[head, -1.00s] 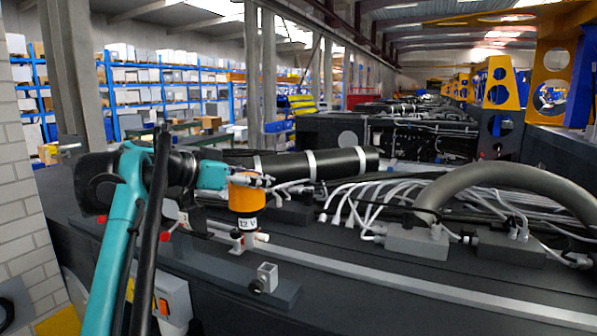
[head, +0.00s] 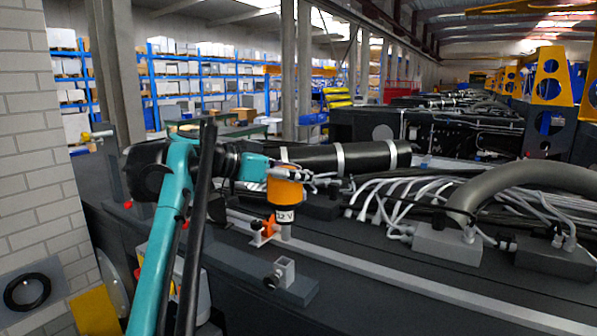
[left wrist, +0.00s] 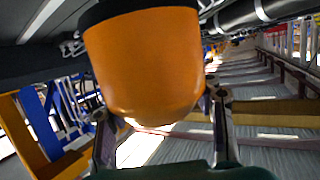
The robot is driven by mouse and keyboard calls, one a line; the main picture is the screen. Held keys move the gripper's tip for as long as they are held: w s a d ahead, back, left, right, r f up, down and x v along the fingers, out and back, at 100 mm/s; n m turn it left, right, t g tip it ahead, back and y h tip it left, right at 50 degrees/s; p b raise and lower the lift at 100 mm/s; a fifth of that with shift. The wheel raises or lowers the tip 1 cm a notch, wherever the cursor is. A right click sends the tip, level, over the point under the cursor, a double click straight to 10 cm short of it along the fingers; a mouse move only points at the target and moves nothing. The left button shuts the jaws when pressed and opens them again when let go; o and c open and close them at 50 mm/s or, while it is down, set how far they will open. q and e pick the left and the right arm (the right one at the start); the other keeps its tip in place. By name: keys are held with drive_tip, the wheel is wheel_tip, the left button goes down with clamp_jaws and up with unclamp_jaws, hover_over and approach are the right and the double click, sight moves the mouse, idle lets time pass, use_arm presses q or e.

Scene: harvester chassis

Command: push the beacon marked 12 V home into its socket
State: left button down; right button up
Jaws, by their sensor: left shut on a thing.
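The beacon (head: 285,193) has an orange dome and a dark collar with a white label reading 12 V, the first digit partly unclear. It stands upright over a short grey post (head: 286,232) on the dark chassis rail; I cannot tell how deep it sits. My left gripper (head: 289,176) comes in from the left and is shut on the dome near its top. In the left wrist view the dome (left wrist: 145,65) fills the middle, with a finger on each side. My right gripper is not in view.
A small orange part (head: 266,229) is beside the post. A grey block with a round knob (head: 280,273) sits in front on the rail. A black cylinder with pale bands (head: 360,157) lies behind, with white cables (head: 390,195) and a thick grey hose (head: 520,182) to the right.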

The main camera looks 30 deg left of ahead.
sight(297, 191)
use_arm(q)
drive_tip(key=f, duration=0.1)
drive_tip(key=b, duration=0.1)
drive_tip(key=s+f, duration=0.1)
drive_tip(key=shift+a+f+b, duration=0.3)
drive_tip(key=shift+f+b, duration=0.05)
drive_tip(key=shift+f, duration=0.3)
drive_tip(key=shift+w+d+f+b, duration=0.15)
drive_tip(key=shift+w+f+b, duration=0.15)
drive_tip(key=shift+f+b, duration=0.2)
drive_tip(key=shift+s, duration=0.2)
drive_tip(key=shift+w, duration=0.15)
drive_tip(key=shift+p, duration=0.5)
